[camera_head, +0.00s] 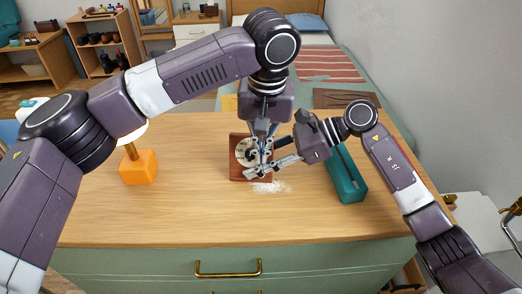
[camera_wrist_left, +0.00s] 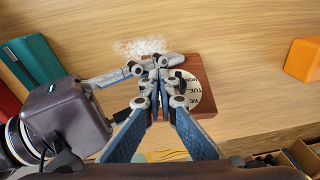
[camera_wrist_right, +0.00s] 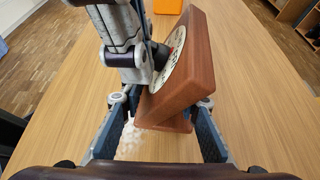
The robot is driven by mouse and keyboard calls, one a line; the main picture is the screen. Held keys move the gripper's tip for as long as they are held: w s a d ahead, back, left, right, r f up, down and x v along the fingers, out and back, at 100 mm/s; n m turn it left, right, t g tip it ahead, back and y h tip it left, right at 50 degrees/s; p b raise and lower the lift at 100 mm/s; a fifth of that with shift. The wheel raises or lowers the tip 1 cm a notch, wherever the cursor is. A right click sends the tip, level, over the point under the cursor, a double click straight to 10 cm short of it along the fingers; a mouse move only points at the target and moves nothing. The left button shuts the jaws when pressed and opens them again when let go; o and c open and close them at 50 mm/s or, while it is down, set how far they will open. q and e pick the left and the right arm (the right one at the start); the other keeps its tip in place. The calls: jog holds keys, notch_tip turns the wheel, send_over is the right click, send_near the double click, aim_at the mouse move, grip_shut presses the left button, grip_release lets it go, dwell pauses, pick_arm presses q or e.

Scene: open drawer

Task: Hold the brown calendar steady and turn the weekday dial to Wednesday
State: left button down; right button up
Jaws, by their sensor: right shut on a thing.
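The brown calendar (camera_head: 236,172) stands on the desk, a wooden block with a round white weekday dial (camera_head: 242,152) on its sloped face. In the left wrist view the dial (camera_wrist_left: 196,92) shows letters like "TUE" and "WE"; the rest is covered. My left gripper (camera_head: 264,152) is over the dial's middle, its fingertips close together; whether they grip the knob is hidden. A bit of red shows at the dial's centre in the right wrist view. My right gripper (camera_wrist_right: 160,112) is shut on the calendar's lower body (camera_wrist_right: 180,98), one finger on each side.
A teal box (camera_head: 345,175) lies on the desk to the right, near my right arm. An orange lamp (camera_head: 138,167) stands at the left. A white powdery patch (camera_head: 270,187) lies before the calendar. The desk front (camera_head: 200,230) is clear, above a drawer with a brass handle (camera_head: 228,272).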

pick_arm(q)
jog(key=shift+a, duration=0.2)
pick_arm(e)
jog(key=shift+d+f, duration=0.15)
jog(key=shift+f, duration=0.25)
pick_arm(q)
jog(key=shift+w+a+r, duration=0.15)
jog(key=shift+a+r, duration=0.1)
jog(key=shift+a, duration=0.45)
pick_arm(e)
jog(key=shift+d, duration=0.1)
pick_arm(q)
notch_tip(320, 180, up, 12)
jog(key=s+d, duration=0.1)
jog(key=shift+s+d, duration=0.25)
jog(key=shift+s, duration=0.15)
pick_arm(e)
jog(key=shift+c, duration=0.3)
pick_arm(q)
jog(key=shift+r, duration=0.1)
pick_arm(e)
jog(key=o, duration=0.8)
pick_arm(q)
jog(key=shift+w, duration=0.15)
pick_arm(e)
jog(key=shift+o, duration=0.7)
jog(key=shift+w+a+r, duration=0.1)
jog(key=shift+w+a, duration=0.05)
jog(key=shift+a, duration=0.05)
